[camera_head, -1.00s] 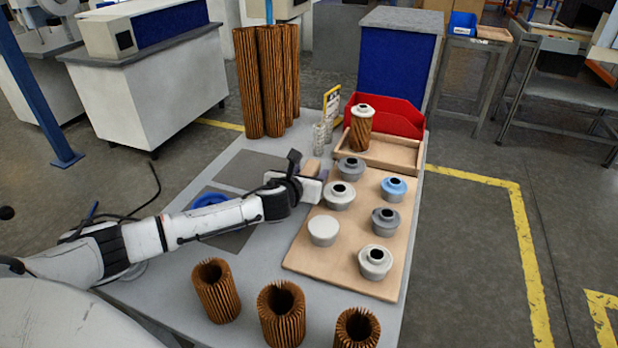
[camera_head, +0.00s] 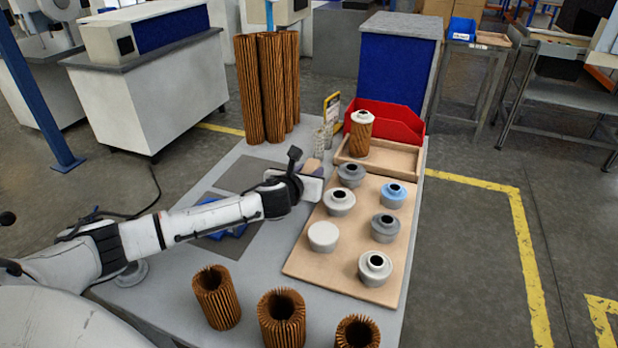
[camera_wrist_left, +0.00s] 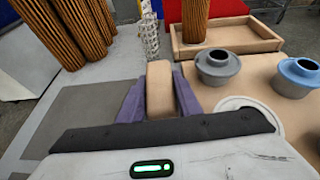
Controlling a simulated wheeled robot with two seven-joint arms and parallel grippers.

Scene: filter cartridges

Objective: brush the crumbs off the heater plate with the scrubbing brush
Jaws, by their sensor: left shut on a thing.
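My left gripper (camera_head: 312,170) is shut on a tan, wood-coloured block, which I take to be the scrubbing brush (camera_wrist_left: 160,90). In the left wrist view the block stands between the two purple fingers, and no bristles show. The gripper is over the table just left of the wooden board. Two dark grey flat squares lie on the table, a far one (camera_head: 245,174) and a nearer one (camera_head: 236,246) partly under my left arm. I cannot tell whether either is the heater plate. No crumbs can be made out. My right gripper is not in view.
The wooden board (camera_head: 339,266) carries several grey, white and blue caps. Behind it are a wooden tray (camera_head: 402,160) with a capped cartridge and a red bin (camera_head: 400,122). A wire-mesh holder (camera_head: 319,139) stands near the gripper. Brown pleated filters (camera_head: 217,297) stand along the front.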

